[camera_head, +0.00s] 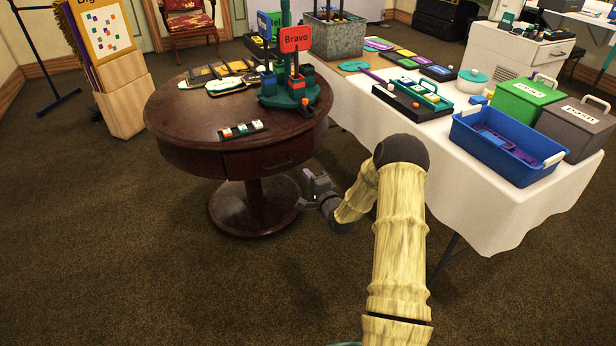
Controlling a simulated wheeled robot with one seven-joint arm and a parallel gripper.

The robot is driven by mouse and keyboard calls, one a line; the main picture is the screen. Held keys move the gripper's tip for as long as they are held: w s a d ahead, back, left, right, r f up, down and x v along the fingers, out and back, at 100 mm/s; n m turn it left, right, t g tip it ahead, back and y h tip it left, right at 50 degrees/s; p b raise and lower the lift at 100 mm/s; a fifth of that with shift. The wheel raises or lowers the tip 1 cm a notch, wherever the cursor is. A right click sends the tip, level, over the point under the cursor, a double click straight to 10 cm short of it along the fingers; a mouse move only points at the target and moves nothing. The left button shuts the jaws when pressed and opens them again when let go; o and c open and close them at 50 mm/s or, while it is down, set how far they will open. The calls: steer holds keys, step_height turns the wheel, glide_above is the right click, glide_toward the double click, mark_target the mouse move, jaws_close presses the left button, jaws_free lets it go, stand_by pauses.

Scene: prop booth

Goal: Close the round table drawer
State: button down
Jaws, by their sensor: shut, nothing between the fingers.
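The round table (185,135) is dark polished wood on a single pedestal with a round foot. Its drawer (268,163) is in the apron at the front right, with a small dark handle. The drawer front looks about flush with the apron; I cannot tell whether a small gap is left. My gripper (308,177) is shut and empty, low beside the table's right side, below and to the right of the drawer. It appears apart from the drawer handle. The fingertips are small and partly hidden by the gripper body.
A long table with a white cloth (480,215) stands close on the right, holding a blue bin (477,150) and a green box (522,100). A stand with a red "Bravo" sign (296,40) is on the round table. The carpet at the front left is clear.

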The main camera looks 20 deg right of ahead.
steer(key=c, duration=1.5)
jaws_free()
steer(key=shift+a, duration=0.3)
steer(key=s+a+r+n+g, duration=0.1)
steer(key=n, duration=0.1)
steer(key=a+n+g, duration=0.1)
steer(key=a, duration=0.1)
steer(key=s+a+r+n+g, duration=0.1)
steer(key=n+g, duration=0.1)
steer(key=shift+s+a+r+n, duration=0.3)
steer(key=shift+s, duration=0.05)
steer(key=s+a+r+n+g, duration=0.2)
steer(key=s+n+g, duration=0.1)
steer(key=s, duration=0.7)
steer(key=s+a+r+n+g+h, duration=0.1)
steer(key=s+n+g, duration=0.3)
steer(key=s, duration=0.7)
steer(key=s+a+r+n+g+h, duration=0.1)
steer(key=s+a+r+n+g, duration=0.2)
steer(key=s, duration=0.8)
steer(key=shift+s+a+r+n+g, duration=0.2)
steer(key=shift+a+r+n+g, duration=0.2)
steer(key=shift+r+n+g, duration=0.15)
